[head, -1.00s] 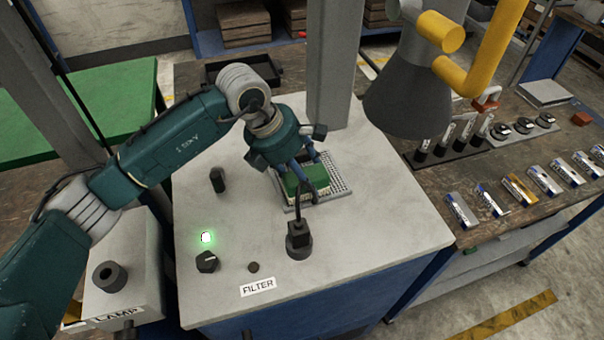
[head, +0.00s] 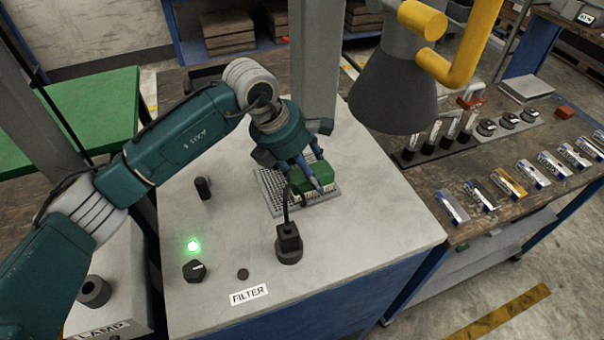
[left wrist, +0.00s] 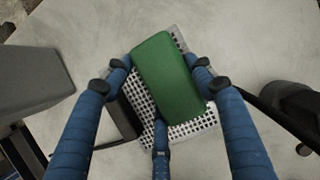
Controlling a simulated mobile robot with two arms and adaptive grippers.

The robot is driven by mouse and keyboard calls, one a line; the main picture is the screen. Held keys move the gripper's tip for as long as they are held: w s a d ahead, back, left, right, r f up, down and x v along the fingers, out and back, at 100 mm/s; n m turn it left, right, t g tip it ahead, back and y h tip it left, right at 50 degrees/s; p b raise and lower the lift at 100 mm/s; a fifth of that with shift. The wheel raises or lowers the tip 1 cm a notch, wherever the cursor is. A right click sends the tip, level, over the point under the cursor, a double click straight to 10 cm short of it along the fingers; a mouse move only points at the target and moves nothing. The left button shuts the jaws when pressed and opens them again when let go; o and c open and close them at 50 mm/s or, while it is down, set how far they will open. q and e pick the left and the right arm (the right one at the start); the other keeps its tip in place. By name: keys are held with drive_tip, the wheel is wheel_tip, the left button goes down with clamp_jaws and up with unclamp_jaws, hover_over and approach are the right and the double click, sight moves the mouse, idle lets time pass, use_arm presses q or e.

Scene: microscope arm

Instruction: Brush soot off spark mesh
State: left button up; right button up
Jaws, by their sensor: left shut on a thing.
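My left gripper (head: 308,180) is shut on a green-backed brush (head: 322,176) with pale bristles, held low over the spark mesh. The brush's green top also shows between my blue fingers in the left wrist view (left wrist: 168,78). The spark mesh (head: 271,188) is a light grey perforated plate on the grey cabinet top. Its left part is bare in the head view, while the brush covers much of its right part. The mesh also shows around the brush in the left wrist view (left wrist: 195,130). The bristle tips and any soot beneath them are hidden. My right gripper is not in view.
A black plug with a cable (head: 289,243) stands in front of the mesh. A black knob (head: 195,271), a lit green lamp (head: 194,246) and a FILTER label (head: 249,294) are nearer the front. A grey hood (head: 393,92) hangs to the right.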

sight(288, 176)
use_arm(q)
drive_tip(key=shift+d, duration=0.25)
drive_tip(key=shift+a, duration=0.1)
drive_tip(key=shift+s+a, duration=0.15)
drive_tip(key=shift+a, duration=0.5)
drive_tip(key=shift+s+a, duration=0.25)
drive_tip(key=shift+a, duration=0.3)
drive_tip(key=shift+s+a+b, duration=0.2)
drive_tip(key=shift+s+a, duration=0.05)
drive_tip(key=shift+a, duration=0.35)
drive_tip(key=shift+s+a+b, duration=0.2)
drive_tip(key=shift+a, duration=0.35)
drive_tip(key=shift+d, duration=0.15)
